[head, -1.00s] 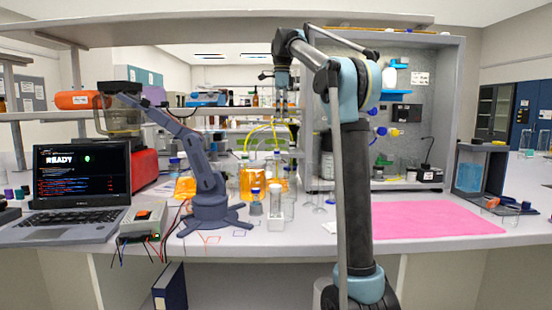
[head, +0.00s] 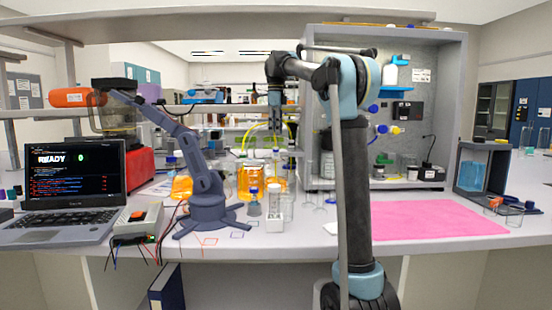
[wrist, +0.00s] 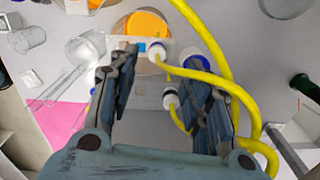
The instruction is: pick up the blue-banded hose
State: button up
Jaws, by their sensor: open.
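My gripper (wrist: 158,75) is open, with its two dark fingers apart and pointing down over the rack area. In the wrist view, a yellow hose (wrist: 200,76) runs from a white end fitting (wrist: 157,50) near the fingertips, out past the right finger. A second white fitting with a dark blue band (wrist: 170,99) shows between the fingers, with a short yellow hose leading behind the right finger. I cannot tell whether either fitting is touched. In the head view my gripper (head: 275,140) hangs beside the yellow hose loop (head: 253,133), partly hiding it.
Orange-filled bottles (head: 250,180) and small vials stand below my gripper. A blue-grey desktop arm (head: 205,185) stands to the left, and a grey cabinet (head: 312,100) to the right. A pink mat (head: 435,220) lies clear at the right of the bench.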

jog(key=shift+s+f, duration=0.15)
jog(key=shift+f, duration=3.85)
jog(key=shift+c, duration=0.4)
jog(key=c, duration=0.9)
